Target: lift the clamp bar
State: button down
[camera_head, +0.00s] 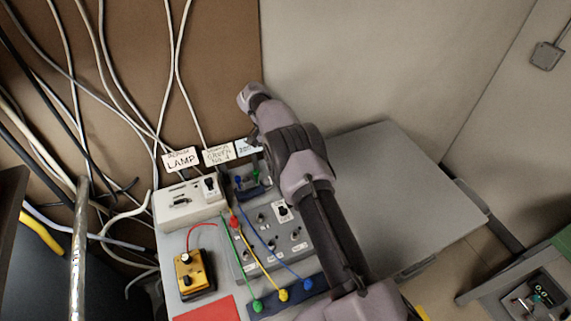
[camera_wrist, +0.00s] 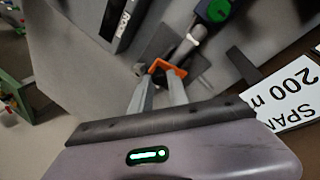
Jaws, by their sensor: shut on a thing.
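In the wrist view, my gripper (camera_wrist: 164,80) has its two grey fingers close together, with an orange piece (camera_wrist: 165,66) at the tips. I take this orange piece to be the clamp bar, though its full shape is hidden by the fingers. A short light-grey rod (camera_wrist: 187,46) and a dark part with a round green top (camera_wrist: 216,10) lie just beyond it. I cannot tell whether the orange piece touches them. In the head view the jaws and the clamp bar are hidden by my arm, near the small dark blue device (camera_head: 254,192).
A white label reading SPAN 200 (camera_wrist: 291,92) is close by the jaws. The grey panel with switches (camera_head: 267,240), a white lamp box (camera_head: 189,205) and a yellow box (camera_head: 194,274) crowd the table's left side. Cables hang behind. The grey tabletop (camera_head: 400,190) is bare on the right.

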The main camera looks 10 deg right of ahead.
jog(key=shift+w, duration=0.1)
dwell(0.3)
jog(key=c, duration=1.3)
grip_release()
jog(key=shift+o, duration=0.2)
jog(key=shift+r, duration=0.1)
notch_tip(320, 180, up, 4)
jog(key=shift+f+p, duration=0.1)
jog(key=shift+p, duration=0.5)
jog(key=s+r+p, duration=0.1)
jog(key=s, duration=1.5)
jog(key=shift+p, duration=0.3)
